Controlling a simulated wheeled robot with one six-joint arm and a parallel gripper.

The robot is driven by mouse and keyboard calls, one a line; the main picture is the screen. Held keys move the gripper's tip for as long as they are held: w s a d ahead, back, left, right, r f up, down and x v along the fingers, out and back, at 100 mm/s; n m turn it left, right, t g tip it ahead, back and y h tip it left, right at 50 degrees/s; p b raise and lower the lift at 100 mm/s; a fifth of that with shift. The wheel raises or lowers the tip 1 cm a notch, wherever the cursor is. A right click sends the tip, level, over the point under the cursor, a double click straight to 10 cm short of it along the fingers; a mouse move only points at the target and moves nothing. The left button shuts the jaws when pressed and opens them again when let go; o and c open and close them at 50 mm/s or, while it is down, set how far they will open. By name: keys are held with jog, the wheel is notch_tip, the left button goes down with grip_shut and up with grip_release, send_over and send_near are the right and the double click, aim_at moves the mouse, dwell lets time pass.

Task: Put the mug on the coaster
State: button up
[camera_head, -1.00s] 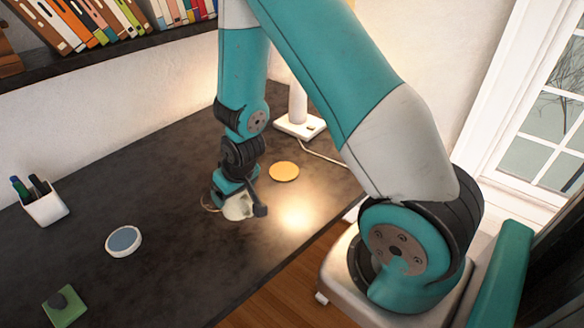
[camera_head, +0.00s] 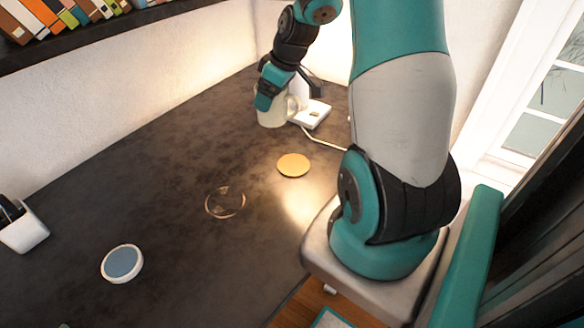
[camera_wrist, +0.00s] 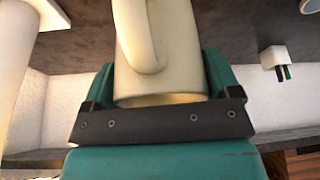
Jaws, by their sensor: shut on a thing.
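The cream mug (camera_head: 272,112) is at the back of the dark desk, left of the lamp base. My gripper (camera_head: 270,88) is shut on the mug. The wrist view shows the mug (camera_wrist: 185,50) between the two teal fingers of my gripper (camera_wrist: 160,78), its handle towards the camera. I cannot tell whether its bottom clears the desk. A flat yellow-orange disc, which looks like the coaster (camera_head: 293,165), lies empty on the desk, nearer the camera than the mug and slightly right of it.
The white lamp base (camera_head: 314,115) with its cord stands right of the mug. A thin brown ring (camera_head: 225,202) marks the desk. A blue-grey disc with a white rim (camera_head: 122,263) and a white pen cup (camera_head: 22,228) are at left. The desk between is clear.

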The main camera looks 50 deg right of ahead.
notch_tip(320, 180, up, 3)
jog(key=n, duration=0.1)
send_over(293, 165)
jog(key=shift+d+f+p, duration=0.1)
jog(key=shift+f+p, duration=0.85)
jog(key=shift+f, duration=8.9)
jog(key=shift+f, duration=0.15)
jog(key=o, duration=0.9)
jog(key=shift+o, duration=0.2)
